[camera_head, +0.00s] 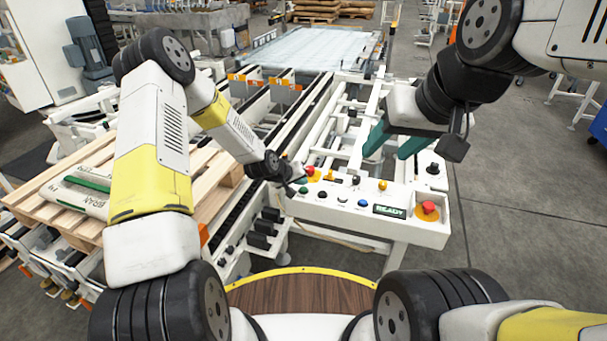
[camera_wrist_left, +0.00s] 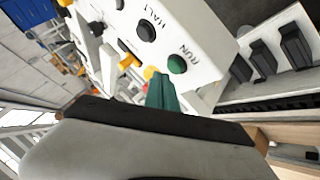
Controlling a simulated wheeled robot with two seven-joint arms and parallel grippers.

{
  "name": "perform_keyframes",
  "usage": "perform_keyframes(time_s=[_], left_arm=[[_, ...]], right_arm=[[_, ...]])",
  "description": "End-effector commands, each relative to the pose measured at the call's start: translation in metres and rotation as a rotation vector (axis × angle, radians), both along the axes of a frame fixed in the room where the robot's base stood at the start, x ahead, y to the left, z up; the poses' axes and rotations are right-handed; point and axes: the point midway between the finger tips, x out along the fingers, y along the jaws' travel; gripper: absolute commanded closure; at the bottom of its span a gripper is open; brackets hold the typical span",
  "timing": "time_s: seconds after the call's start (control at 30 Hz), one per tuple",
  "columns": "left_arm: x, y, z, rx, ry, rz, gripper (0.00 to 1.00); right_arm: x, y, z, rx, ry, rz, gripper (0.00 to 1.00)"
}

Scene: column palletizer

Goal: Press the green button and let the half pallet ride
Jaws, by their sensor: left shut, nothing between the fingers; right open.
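The green button (camera_head: 303,190), labelled RUN, is at the left end of the white control panel (camera_head: 330,212). It also shows in the left wrist view (camera_wrist_left: 177,64), uncovered. My left gripper (camera_head: 298,181) is close to it, at the panel's left end. Its teal fingers (camera_wrist_left: 162,88) are shut and empty, with their tips just beside the button in the wrist picture; I cannot tell the exact gap. A wooden pallet (camera_head: 218,190) carrying a printed bag (camera_head: 75,195) lies at the left, partly behind my left arm. My right gripper (camera_head: 396,145) is open and empty above the panel's back edge.
A black HALT button (camera_wrist_left: 146,32) sits beside the green one. A red mushroom button (camera_head: 428,207) is at the panel's right, next to a lit READY display (camera_head: 389,211). Open floor lies to the right.

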Motion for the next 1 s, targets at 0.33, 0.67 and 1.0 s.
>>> perform_keyframes(time_s=[0.33,0.67,1.0], left_arm=[[-0.0001,0.0000,-0.0010,0.000,0.000,0.000,1.00],[-0.0002,0.0000,-0.0086,0.000,0.000,0.000,1.00],[-0.0002,0.0000,-0.0090,0.000,0.000,0.000,1.00]], right_arm=[[0.0000,0.0000,0.0000,0.000,0.000,0.000,0.50],[0.0000,0.0000,0.0000,0.000,0.000,0.000,0.50],[0.0000,0.0000,0.0000,0.000,0.000,0.000,0.50]])
